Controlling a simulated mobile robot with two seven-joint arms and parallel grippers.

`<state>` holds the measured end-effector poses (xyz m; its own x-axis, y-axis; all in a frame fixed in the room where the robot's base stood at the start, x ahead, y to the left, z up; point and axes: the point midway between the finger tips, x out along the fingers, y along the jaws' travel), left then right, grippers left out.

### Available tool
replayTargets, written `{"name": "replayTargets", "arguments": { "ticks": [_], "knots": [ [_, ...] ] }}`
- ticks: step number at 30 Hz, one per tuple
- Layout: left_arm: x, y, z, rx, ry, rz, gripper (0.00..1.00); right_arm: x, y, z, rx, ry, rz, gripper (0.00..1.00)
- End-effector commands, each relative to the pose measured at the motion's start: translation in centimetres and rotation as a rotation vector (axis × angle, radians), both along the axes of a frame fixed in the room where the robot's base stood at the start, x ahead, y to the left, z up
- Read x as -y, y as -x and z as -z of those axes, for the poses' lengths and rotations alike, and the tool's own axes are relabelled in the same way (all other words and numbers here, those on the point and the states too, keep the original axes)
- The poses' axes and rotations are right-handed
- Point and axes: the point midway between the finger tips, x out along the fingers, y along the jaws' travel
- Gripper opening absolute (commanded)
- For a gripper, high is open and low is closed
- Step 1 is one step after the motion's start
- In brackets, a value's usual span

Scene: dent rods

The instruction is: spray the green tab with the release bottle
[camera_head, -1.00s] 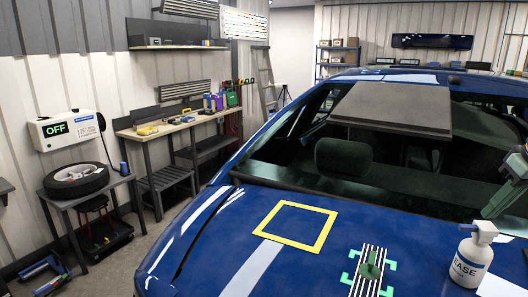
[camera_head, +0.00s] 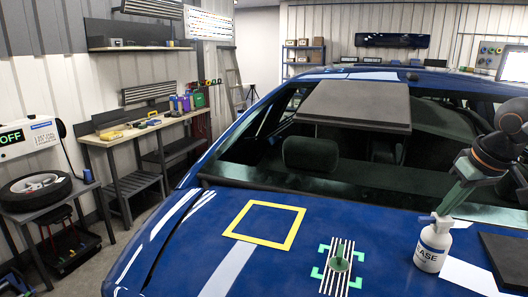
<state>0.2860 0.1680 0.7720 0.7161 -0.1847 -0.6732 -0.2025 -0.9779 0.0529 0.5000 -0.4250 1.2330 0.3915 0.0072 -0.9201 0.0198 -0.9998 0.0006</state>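The green tab (camera_head: 340,264) sits on a black-and-white striped patch on the blue hood, framed by bright green corner marks. The white release bottle (camera_head: 432,251) stands upright on the hood to the right of the tab, its spray head on top. My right gripper (camera_head: 447,207) comes in from the right, with its grey-green end just above and behind the spray head. Whether it touches the bottle, and how far its fingers are apart, I cannot tell. My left gripper is out of view.
A yellow square outline (camera_head: 265,224) and a pale strip lie on the hood left of the tab. A white sheet (camera_head: 466,275) and a dark pad (camera_head: 505,258) lie right of the bottle. The windshield (camera_head: 370,175) rises behind. The hood between tab and bottle is clear.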

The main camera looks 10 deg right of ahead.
Motion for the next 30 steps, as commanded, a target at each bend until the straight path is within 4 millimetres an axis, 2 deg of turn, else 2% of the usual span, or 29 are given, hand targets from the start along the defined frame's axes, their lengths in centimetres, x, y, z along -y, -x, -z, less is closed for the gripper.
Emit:
{"name": "replayTargets", "arguments": {
  "ticks": [5,12,30],
  "knots": [
    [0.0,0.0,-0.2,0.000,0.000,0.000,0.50,0.0,0.1,-0.4,-0.005,0.000,0.000,0.00],
    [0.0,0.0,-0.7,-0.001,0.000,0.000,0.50,0.0,0.0,-2.4,-0.003,0.000,-0.001,0.00],
    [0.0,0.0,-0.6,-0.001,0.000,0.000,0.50,0.0,0.0,-6.8,-0.001,0.000,0.000,0.00]
  ]
}}
